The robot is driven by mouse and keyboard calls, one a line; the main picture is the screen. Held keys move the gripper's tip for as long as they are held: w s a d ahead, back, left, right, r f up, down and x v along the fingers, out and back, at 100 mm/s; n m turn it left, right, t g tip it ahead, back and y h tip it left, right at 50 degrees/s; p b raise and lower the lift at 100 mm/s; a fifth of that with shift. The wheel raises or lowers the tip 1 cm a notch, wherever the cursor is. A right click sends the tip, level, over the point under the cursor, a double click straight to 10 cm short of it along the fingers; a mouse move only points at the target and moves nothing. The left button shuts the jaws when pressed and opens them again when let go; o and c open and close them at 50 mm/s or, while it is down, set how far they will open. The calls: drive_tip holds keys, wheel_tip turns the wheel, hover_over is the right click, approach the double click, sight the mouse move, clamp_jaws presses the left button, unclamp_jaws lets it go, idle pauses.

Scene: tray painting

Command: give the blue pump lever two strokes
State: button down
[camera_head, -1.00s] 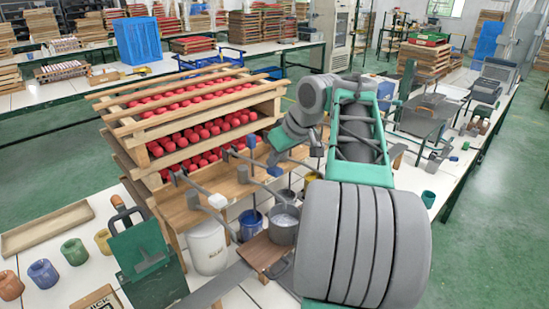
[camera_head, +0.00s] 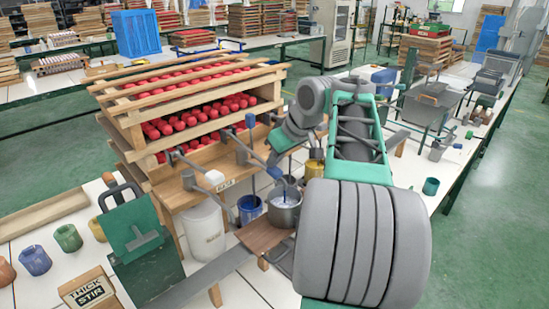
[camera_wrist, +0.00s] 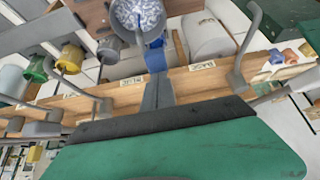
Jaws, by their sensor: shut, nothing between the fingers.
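The blue pump lever (camera_head: 275,172) is a grey bar with a blue grip, sloping down to the right in front of the wooden rack, beside the grey pot (camera_head: 285,215). My gripper (camera_head: 272,160) is shut and empty, with its fingertips at the blue grip. In the wrist view, the shut grey fingers (camera_wrist: 157,95) point at the blue grip (camera_wrist: 155,58). They look to be touching or very close; I cannot tell which. The grey pot with white, swirled contents (camera_wrist: 135,14) lies just beyond the grip.
A white bucket (camera_head: 206,235) and a blue can (camera_head: 250,211) stand below. A wooden rack of red pieces (camera_head: 135,120) rises behind. A green board (camera_head: 135,245) stands at the left.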

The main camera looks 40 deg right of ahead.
wheel_tip(320, 180, up, 8)
drive_tip(key=p, duration=0.8)
drive_tip(key=shift+p, duration=0.3)
drive_tip(key=shift+r, duration=0.15)
